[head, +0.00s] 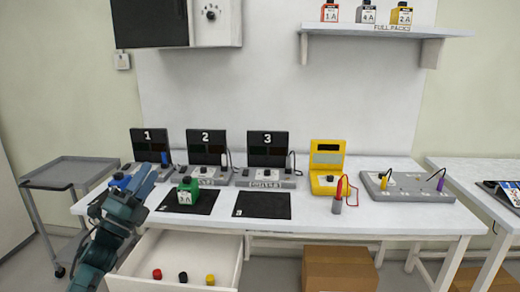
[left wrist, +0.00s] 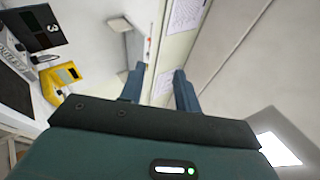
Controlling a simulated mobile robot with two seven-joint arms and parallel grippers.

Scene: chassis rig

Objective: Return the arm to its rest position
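My left gripper (head: 146,178) is raised in front of the left end of the white bench (head: 345,226), with its blue fingers pointing up and to the right in the head view. In the left wrist view the two fingers (left wrist: 159,86) stand apart with nothing between them, so it is open and empty. In the head view it covers part of station 1 (head: 148,146) and the bench's left front edge. My right gripper is in neither view.
A yellow tester (head: 327,170) stands further right. Below the gripper, an open drawer (head: 215,251) holds three small coloured items. A grey cart (head: 72,172) stands left.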

